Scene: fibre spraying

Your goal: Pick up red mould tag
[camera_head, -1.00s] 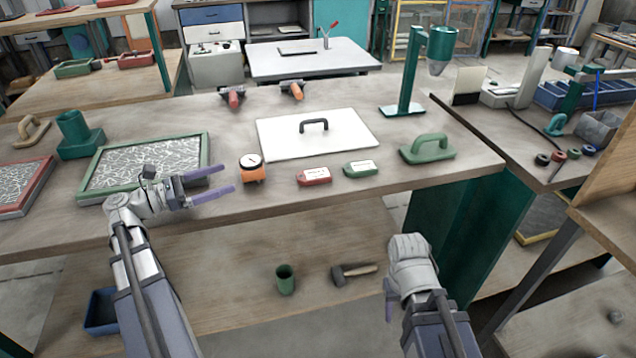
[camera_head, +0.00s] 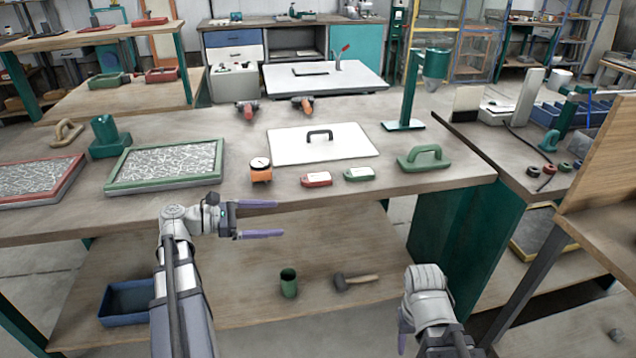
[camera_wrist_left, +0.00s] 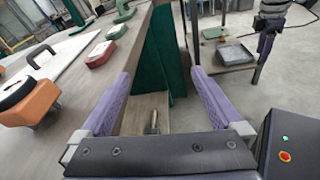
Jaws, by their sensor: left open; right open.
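The red mould tag (camera_head: 316,179) lies flat near the front edge of the workbench, with a pale label on top. It also shows in the left wrist view (camera_wrist_left: 100,54). A green tag (camera_head: 359,174) lies just right of it. My left gripper (camera_head: 262,219) is open and empty, in front of the bench edge, to the left of and nearer than the red tag. Its purple fingers are spread in the left wrist view (camera_wrist_left: 158,95). My right gripper (camera_head: 404,335) is low in front of the bench at the right, its fingers mostly hidden.
An orange gauge (camera_head: 261,171) stands left of the red tag. A green-handled float (camera_head: 424,158) lies to the right, and a white board (camera_head: 350,148) with a black handle behind. A green-framed fibre tray (camera_head: 165,165) is at left. The lower shelf holds a green cup (camera_head: 289,284) and a hammer.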

